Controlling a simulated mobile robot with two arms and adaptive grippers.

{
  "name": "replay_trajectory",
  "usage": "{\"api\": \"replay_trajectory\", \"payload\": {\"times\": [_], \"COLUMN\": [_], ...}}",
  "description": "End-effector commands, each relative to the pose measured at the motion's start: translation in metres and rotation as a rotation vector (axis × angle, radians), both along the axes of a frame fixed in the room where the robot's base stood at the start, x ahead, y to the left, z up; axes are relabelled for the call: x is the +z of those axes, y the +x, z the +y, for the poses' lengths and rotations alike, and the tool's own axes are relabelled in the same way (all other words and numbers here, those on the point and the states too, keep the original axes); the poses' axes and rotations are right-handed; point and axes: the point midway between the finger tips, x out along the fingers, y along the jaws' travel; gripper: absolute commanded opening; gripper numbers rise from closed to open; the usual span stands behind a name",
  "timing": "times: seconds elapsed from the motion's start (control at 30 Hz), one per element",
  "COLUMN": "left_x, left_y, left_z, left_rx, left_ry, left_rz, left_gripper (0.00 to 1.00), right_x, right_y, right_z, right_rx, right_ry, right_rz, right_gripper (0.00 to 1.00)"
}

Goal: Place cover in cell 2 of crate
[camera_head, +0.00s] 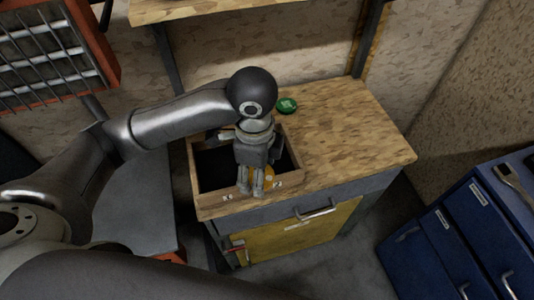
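The wooden crate (229,202) stands on the left part of the workbench, with a dark inside and small labels on its front edge. My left gripper (251,189) points down over the crate's front right part, near the right-hand label. Its fingers look close together, but I cannot tell whether they hold anything. A yellow-orange rounded object (269,175) shows just right of the fingers, partly hidden by them; I cannot tell whether it is the cover or whether the gripper touches it. The crate's divider is hidden behind the gripper. My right gripper is out of view.
A small green round object (287,105) lies on the workbench (350,140) behind the crate. The bench top to the right is clear. A shelf (190,8) hangs above at the back. A blue drawer cabinet (450,235) stands at the right.

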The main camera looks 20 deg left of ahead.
Motion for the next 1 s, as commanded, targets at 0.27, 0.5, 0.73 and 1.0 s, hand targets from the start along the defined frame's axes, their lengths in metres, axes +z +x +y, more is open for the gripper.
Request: {"api": "replay_trajectory", "payload": {"times": [0.27, 0.5, 0.73, 1.0], "left_x": [0.001, -0.017, -0.036, -0.078], "left_y": [0.007, 0.05, 0.092, 0.122], "left_z": [-0.005, 0.004, 0.013, 0.02], "left_rx": [-0.152, -0.151, -0.151, -0.153], "left_ry": [-0.001, 0.001, 0.001, 0.001], "left_rz": [0.0, 0.002, 0.001, 0.001], "left_gripper": [0.32, 0.32, 0.32, 0.32], "right_x": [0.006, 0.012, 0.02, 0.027], "right_y": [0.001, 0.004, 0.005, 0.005], "right_z": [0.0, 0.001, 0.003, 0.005], "right_rx": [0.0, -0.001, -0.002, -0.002], "right_ry": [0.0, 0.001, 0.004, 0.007], "right_rz": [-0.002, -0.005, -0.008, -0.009], "right_gripper": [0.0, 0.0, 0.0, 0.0]}}
